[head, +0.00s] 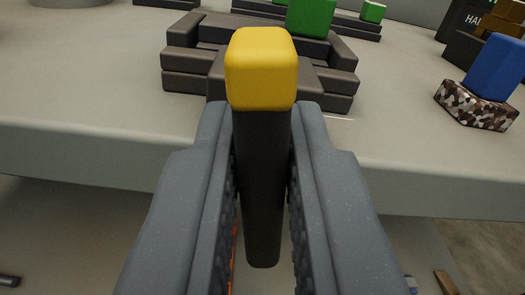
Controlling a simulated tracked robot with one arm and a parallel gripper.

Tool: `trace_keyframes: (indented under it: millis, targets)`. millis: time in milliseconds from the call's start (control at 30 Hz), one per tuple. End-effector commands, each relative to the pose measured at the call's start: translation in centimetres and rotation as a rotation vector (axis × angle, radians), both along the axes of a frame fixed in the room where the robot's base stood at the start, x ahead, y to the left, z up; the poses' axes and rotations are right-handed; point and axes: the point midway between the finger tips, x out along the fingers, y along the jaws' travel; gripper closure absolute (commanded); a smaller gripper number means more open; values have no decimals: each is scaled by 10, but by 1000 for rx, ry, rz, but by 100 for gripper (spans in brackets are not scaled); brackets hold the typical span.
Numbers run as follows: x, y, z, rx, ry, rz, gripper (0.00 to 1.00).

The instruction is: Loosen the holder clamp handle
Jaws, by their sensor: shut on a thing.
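The clamp handle (262,180) is a dark bar with a yellow cap (260,68). It stands in the middle of the head view, long side running towards me. My gripper (263,120) has its two grey fingers on either side of the bar, shut on it below the cap. The yellow cap sticks out beyond the fingertips. A dark stepped block (185,70), which looks like the holder, lies behind the handle on a pale surface. The cap and bar cover part of it, so I cannot see how the handle joins it.
The pale table (90,120) has its front edge running across behind my fingers. A green block (311,17) sits at the holder's back. A blue block (495,68) stands on a speckled base (477,105) at right. Brown and dark boxes are at far right. The table's left is clear.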

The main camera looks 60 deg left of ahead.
Motion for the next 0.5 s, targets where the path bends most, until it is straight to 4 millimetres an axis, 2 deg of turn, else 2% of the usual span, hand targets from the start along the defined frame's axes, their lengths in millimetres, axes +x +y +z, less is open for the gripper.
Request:
trace_keyframes:
  millis: [500]
  targets:
    - [0, 0, 0, 21, 59, -1, 100]
